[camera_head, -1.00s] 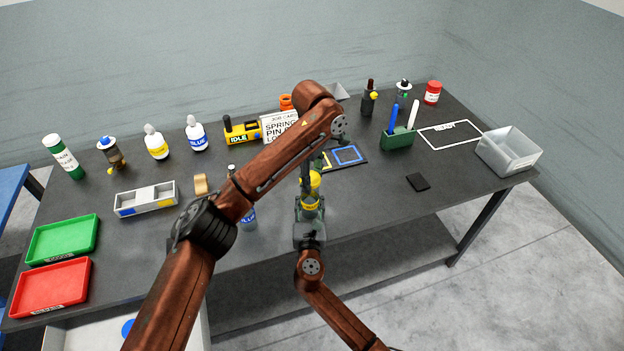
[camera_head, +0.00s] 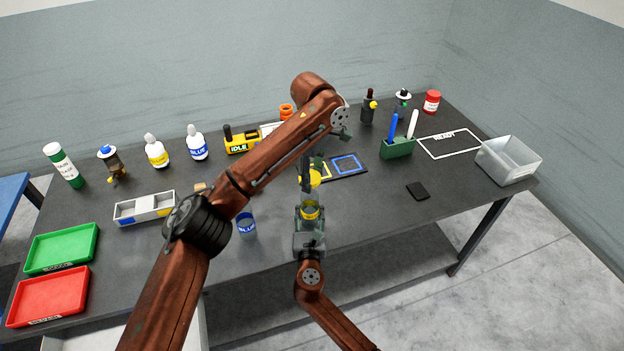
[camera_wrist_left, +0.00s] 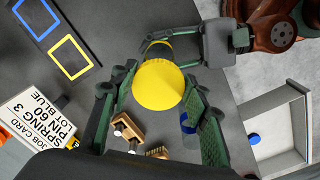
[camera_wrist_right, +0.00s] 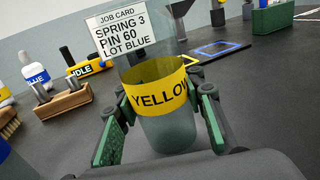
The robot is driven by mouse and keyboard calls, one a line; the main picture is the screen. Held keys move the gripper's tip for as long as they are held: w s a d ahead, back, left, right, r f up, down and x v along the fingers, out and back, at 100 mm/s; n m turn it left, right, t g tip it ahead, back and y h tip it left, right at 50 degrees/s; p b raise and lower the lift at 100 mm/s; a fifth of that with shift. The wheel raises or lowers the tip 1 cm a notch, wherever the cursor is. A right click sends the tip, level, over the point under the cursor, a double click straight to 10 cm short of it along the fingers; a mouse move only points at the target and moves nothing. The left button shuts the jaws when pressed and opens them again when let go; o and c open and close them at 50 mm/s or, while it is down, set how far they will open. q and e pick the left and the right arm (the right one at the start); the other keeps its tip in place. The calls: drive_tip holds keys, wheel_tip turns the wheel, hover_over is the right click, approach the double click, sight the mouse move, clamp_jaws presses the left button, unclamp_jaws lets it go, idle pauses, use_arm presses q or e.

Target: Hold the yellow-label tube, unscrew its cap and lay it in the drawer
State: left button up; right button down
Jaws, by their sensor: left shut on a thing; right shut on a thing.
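My left gripper (camera_head: 313,172) is shut on the round yellow cap (camera_head: 316,180), which also shows between its green fingers in the left wrist view (camera_wrist_left: 158,85). My right gripper (camera_head: 310,224) is shut around the clear yellow-label tube (camera_head: 310,211), which stands upright below the cap. In the right wrist view the "YELLOW" band (camera_wrist_right: 160,88) sits between the fingers; the tube's top runs out of frame. The cap looks apart from the tube. The white drawer (camera_wrist_left: 285,100) is open below the table front, with a blue disc (camera_wrist_left: 255,138) inside; my left arm hides much of it in the head view.
A blue-label tube (camera_head: 246,226) stands left of my right gripper. A grey divided box (camera_head: 145,207), a green tray (camera_head: 62,247) and a red tray (camera_head: 48,297) lie left. A mat with outlined squares (camera_head: 350,176) lies behind. A black pad (camera_head: 418,191) is at right.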

drive_tip(key=c, duration=1.2)
unclamp_jaws()
